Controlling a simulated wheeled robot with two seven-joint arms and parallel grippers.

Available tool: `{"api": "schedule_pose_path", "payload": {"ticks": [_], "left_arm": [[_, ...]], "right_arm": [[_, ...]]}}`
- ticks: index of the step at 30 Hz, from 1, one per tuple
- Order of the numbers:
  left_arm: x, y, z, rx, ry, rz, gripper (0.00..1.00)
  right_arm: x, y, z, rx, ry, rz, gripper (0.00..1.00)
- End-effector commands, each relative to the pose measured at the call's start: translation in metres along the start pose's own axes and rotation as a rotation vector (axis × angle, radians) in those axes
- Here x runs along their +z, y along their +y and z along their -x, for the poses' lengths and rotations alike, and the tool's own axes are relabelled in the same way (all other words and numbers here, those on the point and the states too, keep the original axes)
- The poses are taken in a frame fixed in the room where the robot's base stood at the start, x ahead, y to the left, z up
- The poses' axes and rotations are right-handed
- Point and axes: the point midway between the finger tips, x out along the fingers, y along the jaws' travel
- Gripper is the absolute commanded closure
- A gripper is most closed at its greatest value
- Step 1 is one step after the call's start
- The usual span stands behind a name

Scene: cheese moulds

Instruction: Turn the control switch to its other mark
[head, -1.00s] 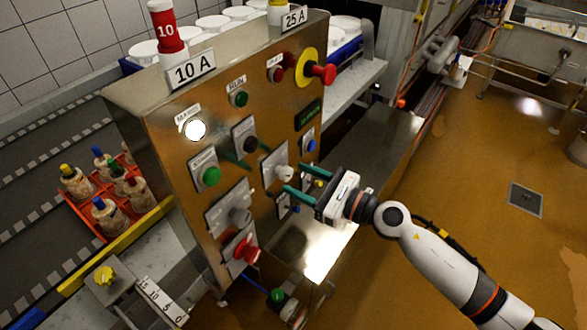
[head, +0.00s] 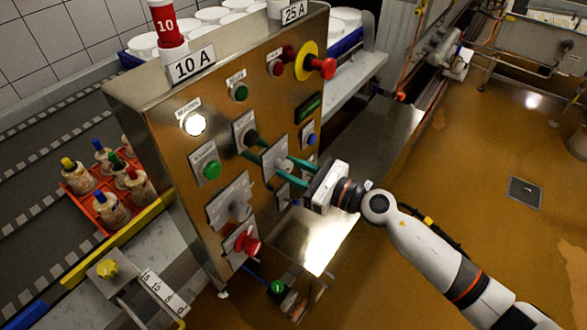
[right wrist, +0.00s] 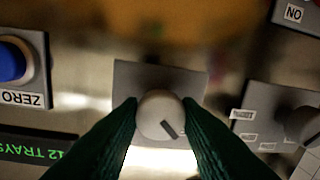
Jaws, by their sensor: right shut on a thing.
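A round, light grey switch knob (right wrist: 160,112) with a dark pointer line sits on a grey plate (right wrist: 135,78) in the right wrist view. The pointer line slants toward the picture's lower right. In the head view the same plate (head: 270,156) is on the steel panel's front, with the knob partly hidden by the fingers. My right gripper (head: 282,165) reaches it from the right. Its two green fingers (right wrist: 160,118) are shut on the knob, one on each side. Any marks around the knob are unreadable. My left gripper is not in view.
Close around the knob are a blue ZERO button (right wrist: 12,62), a dark selector knob (head: 250,138), a grey knob (head: 239,210) and a green button (head: 211,170). A red emergency knob (head: 327,67) sticks out higher up.

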Motion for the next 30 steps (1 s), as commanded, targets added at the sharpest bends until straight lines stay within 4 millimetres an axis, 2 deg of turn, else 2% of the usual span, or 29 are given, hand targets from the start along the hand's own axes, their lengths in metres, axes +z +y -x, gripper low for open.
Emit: {"api": "schedule_pose_path", "payload": {"ticks": [11,30], "left_arm": [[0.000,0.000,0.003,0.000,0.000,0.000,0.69],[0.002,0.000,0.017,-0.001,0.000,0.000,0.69]], "right_arm": [[0.001,-0.001,0.000,0.000,0.012,-0.178,0.92],[0.000,-0.001,0.000,0.007,0.056,-0.778,0.92]]}}
